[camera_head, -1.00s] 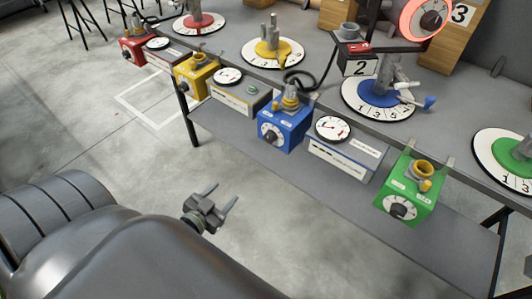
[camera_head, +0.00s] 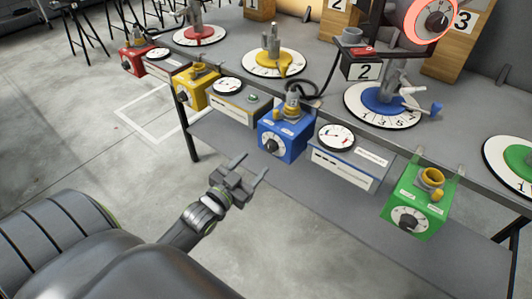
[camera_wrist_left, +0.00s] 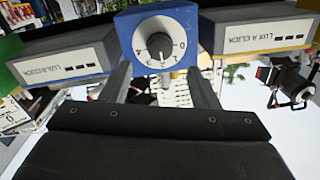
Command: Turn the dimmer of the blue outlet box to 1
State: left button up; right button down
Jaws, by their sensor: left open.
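The blue outlet box (camera_head: 290,150) hangs at the front edge of the workbench, a plug in its top socket. Its dimmer (camera_head: 270,146) is a black knob on a white numbered dial on the front face. In the left wrist view the box (camera_wrist_left: 123,30) is upside down, with the dimmer (camera_wrist_left: 159,46) facing me. The exact setting is hard to read. My left gripper (camera_head: 253,166) is open and empty, in front of and below the box, apart from it. Its fingers (camera_wrist_left: 160,78) lie either side of the dial in the wrist view. My right gripper is not in view.
A yellow box (camera_head: 193,90) and red box (camera_head: 135,60) are to the left, a green box (camera_head: 415,205) to the right. White gauge units (camera_head: 343,165) sit between them. A lower shelf (camera_head: 330,225) runs beneath. The floor in front is clear.

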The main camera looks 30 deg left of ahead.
aim_at(269, 149)
pick_arm(q)
jog(key=w, duration=0.7)
jog(key=shift+w+d, duration=0.1)
jog(key=shift+w, duration=0.05)
jog(key=c, duration=1)
